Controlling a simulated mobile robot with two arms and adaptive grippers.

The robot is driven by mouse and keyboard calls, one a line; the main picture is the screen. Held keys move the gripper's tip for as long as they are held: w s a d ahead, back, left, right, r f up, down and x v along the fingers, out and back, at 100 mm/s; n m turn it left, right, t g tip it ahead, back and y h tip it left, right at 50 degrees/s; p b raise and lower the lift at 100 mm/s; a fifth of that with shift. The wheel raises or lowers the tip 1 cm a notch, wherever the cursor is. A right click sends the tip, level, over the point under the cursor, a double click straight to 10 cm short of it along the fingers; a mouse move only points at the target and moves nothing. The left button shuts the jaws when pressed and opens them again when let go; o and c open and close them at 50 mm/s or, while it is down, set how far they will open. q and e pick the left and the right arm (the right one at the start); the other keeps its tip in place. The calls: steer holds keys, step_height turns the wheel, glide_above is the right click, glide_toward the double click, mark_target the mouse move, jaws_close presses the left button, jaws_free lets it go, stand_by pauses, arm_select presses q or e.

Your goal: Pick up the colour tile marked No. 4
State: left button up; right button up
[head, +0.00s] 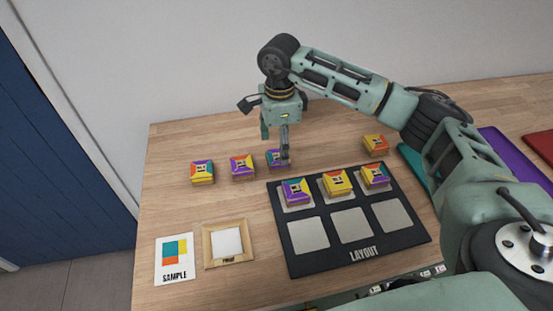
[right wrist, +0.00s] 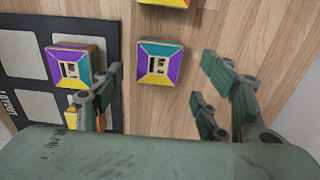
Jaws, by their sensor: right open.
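Several square colour tiles with small labels are on the table. A purple, teal and yellow tile (head: 274,158) stands in the back row, partly hidden by my right gripper (head: 277,147). In the right wrist view this tile (right wrist: 159,62) lies flat between the open fingers (right wrist: 168,85), apart from both. Its label looks like "No." and a digit that I cannot read surely. Two more tiles, one yellow and purple (head: 242,167) and one yellow and red (head: 202,173), sit to its left. My right gripper is open and empty. My left gripper is not in view.
A black layout board (head: 300,267) holds three tiles in its top row; its bottom pads are bare. An orange and yellow tile (head: 375,144) stands behind it. A sample card (head: 175,258) and a wooden frame (head: 208,247) lie at the front left.

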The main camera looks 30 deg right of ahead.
mark_target(278, 156)
steer(key=shift+s+a+f+p, duration=0.1)
steer(key=shift+f+p, duration=0.15)
steer(key=shift+f, duration=0.9)
steer(key=shift+a+f+p, duration=0.1)
steer(key=shift+f+p, duration=0.15)
steer(key=shift+f, duration=0.9)
steer(key=c, duration=1.3)
steer(key=shift+o, duration=0.2)
steer(key=shift+r, duration=0.1)
